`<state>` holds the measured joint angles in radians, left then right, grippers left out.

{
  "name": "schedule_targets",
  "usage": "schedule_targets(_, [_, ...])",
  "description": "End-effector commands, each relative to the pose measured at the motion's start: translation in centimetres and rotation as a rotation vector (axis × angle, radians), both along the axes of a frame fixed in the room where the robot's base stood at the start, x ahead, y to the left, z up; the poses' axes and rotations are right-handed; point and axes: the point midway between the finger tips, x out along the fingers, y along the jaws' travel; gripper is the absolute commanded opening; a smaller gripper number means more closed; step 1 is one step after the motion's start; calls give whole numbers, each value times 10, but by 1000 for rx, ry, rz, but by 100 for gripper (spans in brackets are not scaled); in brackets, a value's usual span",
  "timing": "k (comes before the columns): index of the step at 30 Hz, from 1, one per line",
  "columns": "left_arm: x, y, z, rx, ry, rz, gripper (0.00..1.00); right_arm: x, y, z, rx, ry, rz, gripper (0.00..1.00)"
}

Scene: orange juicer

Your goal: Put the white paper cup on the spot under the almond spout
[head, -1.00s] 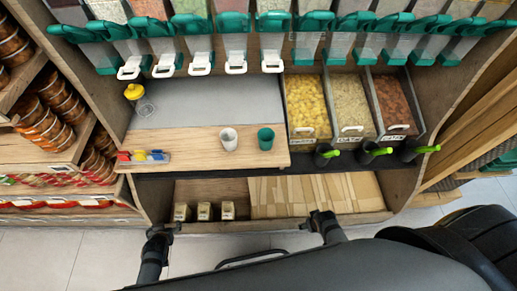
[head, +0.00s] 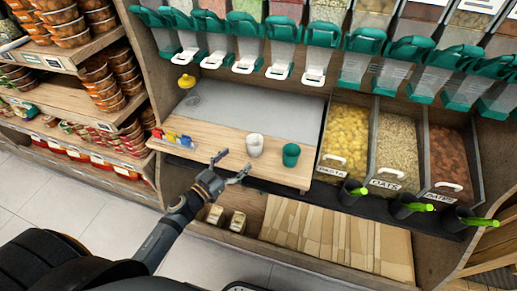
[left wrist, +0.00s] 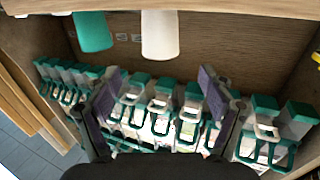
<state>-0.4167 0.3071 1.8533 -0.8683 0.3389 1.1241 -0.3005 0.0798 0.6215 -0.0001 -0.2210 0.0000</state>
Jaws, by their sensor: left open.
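The white paper cup (head: 255,145) stands upright on the wooden counter (head: 215,139), left of a green cup (head: 291,154). My left gripper (head: 233,164) is open and empty at the counter's front edge, just in front of and left of the white cup, not touching it. The left wrist view, which looks inverted, shows the white cup (left wrist: 160,35) at the top, beyond the open fingers (left wrist: 160,92). A row of dispensers with white-handled spouts (head: 244,63) hangs behind the counter. I cannot tell which is the almond spout. My right gripper is not in view.
A yellow-topped item (head: 187,83) and small colored items (head: 172,137) are at the counter's left. A grey surface (head: 255,105) under the spouts is mostly clear. Bins of pasta (head: 348,140), oats (head: 396,150) and dates (head: 451,160) stand at the right.

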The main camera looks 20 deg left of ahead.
Motion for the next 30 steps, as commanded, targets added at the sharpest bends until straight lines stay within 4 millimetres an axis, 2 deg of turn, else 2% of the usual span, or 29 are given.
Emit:
schedule_targets(5, [-1, -6, -1, -5, -2, -34, 81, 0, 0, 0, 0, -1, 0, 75])
schedule_targets(12, [35, -20, 1, -6, -4, -30, 81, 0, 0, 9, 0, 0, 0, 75])
schedule_targets(15, [44, -25, 0, -7, -2, -31, 81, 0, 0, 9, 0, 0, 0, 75])
schedule_targets(20, [48, -26, -1, -5, -2, -32, 81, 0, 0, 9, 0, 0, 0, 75])
schedule_targets(27, [86, -35, 1, -9, -3, -30, 81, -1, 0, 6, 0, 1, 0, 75])
schedule_targets(30, [95, -39, 1, -7, -2, -30, 81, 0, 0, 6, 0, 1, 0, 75])
